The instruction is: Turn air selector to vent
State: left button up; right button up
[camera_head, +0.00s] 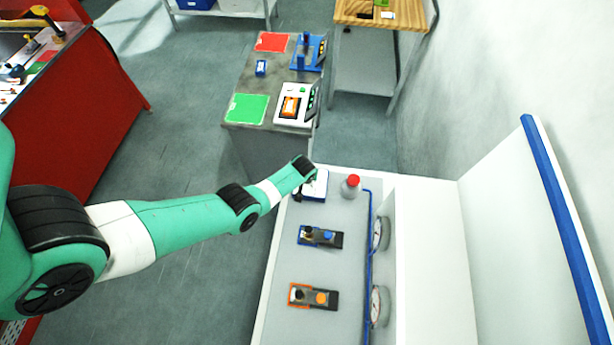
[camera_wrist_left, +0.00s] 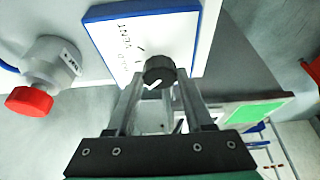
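The air selector is a white plate with a blue edge (camera_wrist_left: 112,32) and a round black knob (camera_wrist_left: 159,71). The knob has a white pointer line, and printed words and tick marks show beside it on the plate. In the left wrist view my left gripper (camera_wrist_left: 160,78) has one finger on each side of the knob, and the fingers look spread, with little room to the knob. In the head view the selector plate (camera_head: 319,186) is at the far end of the grey bench, partly hidden by my left arm's wrist. My right gripper is not in view.
Blue (camera_head: 321,236) and orange (camera_head: 314,297) valve units lie nearer on the bench. A blue pipe and two gauges (camera_head: 380,234) line its right side. A table with coloured mats (camera_head: 247,108) stands beyond.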

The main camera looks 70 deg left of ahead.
pick_arm(q)
grip_shut()
